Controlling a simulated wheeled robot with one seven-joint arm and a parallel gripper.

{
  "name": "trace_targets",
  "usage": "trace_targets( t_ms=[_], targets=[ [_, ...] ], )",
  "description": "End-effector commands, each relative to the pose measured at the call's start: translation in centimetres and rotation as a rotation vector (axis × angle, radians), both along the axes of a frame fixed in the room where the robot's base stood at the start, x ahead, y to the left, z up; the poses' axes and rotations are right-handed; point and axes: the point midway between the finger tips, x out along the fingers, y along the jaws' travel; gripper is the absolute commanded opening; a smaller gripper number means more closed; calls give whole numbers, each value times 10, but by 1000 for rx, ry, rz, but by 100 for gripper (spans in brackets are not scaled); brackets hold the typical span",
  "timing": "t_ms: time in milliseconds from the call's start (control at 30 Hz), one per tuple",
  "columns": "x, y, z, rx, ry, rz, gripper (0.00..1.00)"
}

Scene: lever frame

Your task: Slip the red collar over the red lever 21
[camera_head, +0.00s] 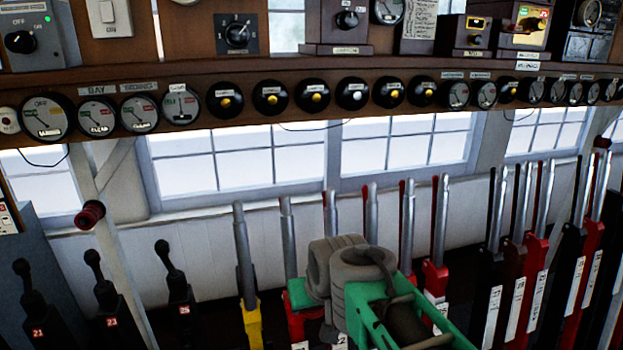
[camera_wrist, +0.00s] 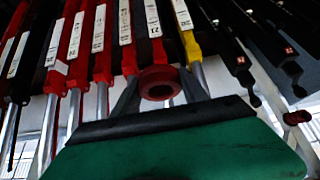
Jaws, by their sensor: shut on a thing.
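The red collar (camera_wrist: 159,73) is a thick ring between the two grey fingers of my gripper (camera_wrist: 160,85) in the wrist view, its hole facing the camera. The red lever 21 (camera_wrist: 155,20) has a white number plate and stands behind the collar in that view, beside the yellow lever. In the head view lever 21's bare steel handle (camera_head: 288,235) rises just right of the yellow lever. My wrist and green hand stand before the levers there and hide fingers and collar. I cannot tell the gap between collar and lever.
The yellow lever (camera_head: 249,320) stands close on the left of lever 21, and more red levers (camera_head: 434,275) crowd the right. Short black levers (camera_head: 180,290) stand at left. Another red collar (camera_head: 90,214) sits on a frame post. A shelf of instruments (camera_head: 300,70) runs above.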

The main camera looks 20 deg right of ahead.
Motion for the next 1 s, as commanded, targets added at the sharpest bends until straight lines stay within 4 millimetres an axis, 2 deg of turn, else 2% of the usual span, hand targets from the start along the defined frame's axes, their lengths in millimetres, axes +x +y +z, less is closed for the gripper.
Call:
trace_targets(
  t_ms=[33,200,400,467,600,700,867,1000],
  targets=[
    [13,-1,18,0,5,-4,15],
    [71,-9,83,-1,51,-22,15],
    [137,-14,143,-1,111,-29,16],
    [153,-14,155,-1,127,-28,16],
    [176,-13,170,-2,152,-27,16],
    [183,-12,174,-1,161,-25,16],
    [191,-11,174,-2,163,-25,16],
    [204,-10,171,-2,166,-23,16]
  ],
)
